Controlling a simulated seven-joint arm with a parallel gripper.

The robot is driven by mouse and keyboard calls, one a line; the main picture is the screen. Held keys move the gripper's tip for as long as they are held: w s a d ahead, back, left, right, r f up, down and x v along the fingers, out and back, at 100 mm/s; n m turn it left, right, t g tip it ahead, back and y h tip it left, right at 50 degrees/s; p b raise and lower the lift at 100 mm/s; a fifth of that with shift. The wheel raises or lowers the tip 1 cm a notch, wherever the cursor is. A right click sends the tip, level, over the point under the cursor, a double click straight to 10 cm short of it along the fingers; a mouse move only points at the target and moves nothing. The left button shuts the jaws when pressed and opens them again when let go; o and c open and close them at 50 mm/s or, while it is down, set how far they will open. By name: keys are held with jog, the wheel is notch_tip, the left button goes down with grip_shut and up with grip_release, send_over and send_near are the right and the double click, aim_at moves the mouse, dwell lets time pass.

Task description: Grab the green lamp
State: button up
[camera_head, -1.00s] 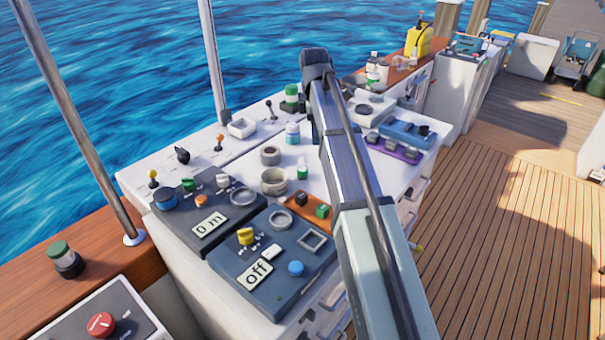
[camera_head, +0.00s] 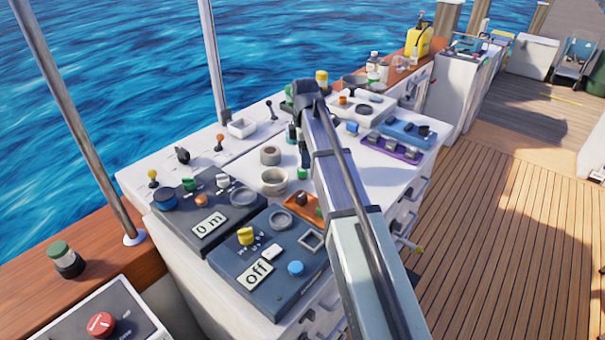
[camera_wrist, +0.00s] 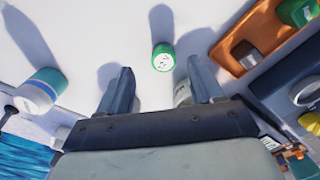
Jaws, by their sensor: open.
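My gripper (camera_head: 298,147) is low over the white console top, beyond the orange box; my arm hides part of it. In the wrist view my gripper (camera_wrist: 160,82) is open, with nothing held. A small round green item with a white marked top (camera_wrist: 163,57) stands just ahead, between the finger lines and apart from them. I cannot tell if it is a lamp. A green lamp with a dark base (camera_head: 66,260) stands on the wooden rail at left. Another green-topped item (camera_head: 287,101) at the console's back is partly hidden by my arm.
A teal-banded white bottle (camera_wrist: 42,88) stands left of the fingers. An orange box (camera_wrist: 262,30) with a green button is at right. Grey rings (camera_head: 274,181), dark control panels (camera_head: 270,262) and a yellow lamp (camera_head: 321,79) are around. The wooden deck (camera_head: 500,230) is clear.

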aim_at(302, 173)
jog(key=shift+s+a+f, duration=0.1)
jog(key=shift+a+f, duration=0.05)
jog(key=shift+f, duration=1.15)
jog(key=shift+s+a+f, duration=0.1)
jog(key=shift+f, duration=1.15)
jog(key=shift+c, duration=0.2)
jog(key=c, duration=1.1)
